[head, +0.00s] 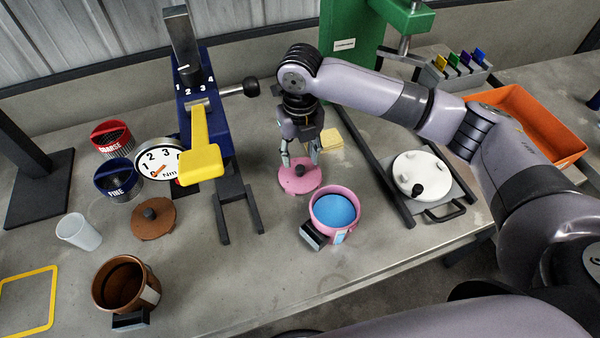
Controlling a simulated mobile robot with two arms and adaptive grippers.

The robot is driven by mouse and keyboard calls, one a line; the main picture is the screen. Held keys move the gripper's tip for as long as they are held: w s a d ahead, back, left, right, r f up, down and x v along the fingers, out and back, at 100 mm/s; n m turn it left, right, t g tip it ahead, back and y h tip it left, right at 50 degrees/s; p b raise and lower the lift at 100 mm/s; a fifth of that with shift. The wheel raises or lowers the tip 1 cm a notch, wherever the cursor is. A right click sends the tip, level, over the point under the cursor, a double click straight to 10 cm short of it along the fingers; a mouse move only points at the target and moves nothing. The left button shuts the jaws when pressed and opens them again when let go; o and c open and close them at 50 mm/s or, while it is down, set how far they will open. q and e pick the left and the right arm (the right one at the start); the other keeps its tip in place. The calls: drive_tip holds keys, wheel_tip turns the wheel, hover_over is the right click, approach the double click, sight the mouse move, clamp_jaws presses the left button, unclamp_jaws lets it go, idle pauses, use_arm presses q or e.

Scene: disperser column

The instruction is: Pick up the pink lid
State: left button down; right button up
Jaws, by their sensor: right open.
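The pink lid (299,180) lies flat on the grey bench near the middle of the head view. It is a round disc with a dark reddish knob at its centre. My right gripper (300,163) points down over the lid, its open fingers on either side of the knob. I cannot tell whether the fingers touch the knob. The pink pot (319,207), with blue contents and a black handle, stands just in front and to the right of the lid. My left gripper is not in view.
The blue disperser stand (214,130) with a yellow lever is left of the lid. A white round plate (423,172) on a rail frame and an orange tray (535,120) are right. A brown pot (120,285), brown lid (153,218) and white cup (77,232) stand left. Bench front centre is clear.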

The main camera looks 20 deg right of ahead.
sight(300, 168)
drive_tip(key=f, duration=0.4)
drive_tip(key=shift+w+d+f+p, duration=0.1)
drive_tip(key=shift+w+f+p, duration=0.1)
drive_tip(key=shift+f+p, duration=0.2)
drive_tip(key=shift+c, duration=0.4)
clamp_jaws()
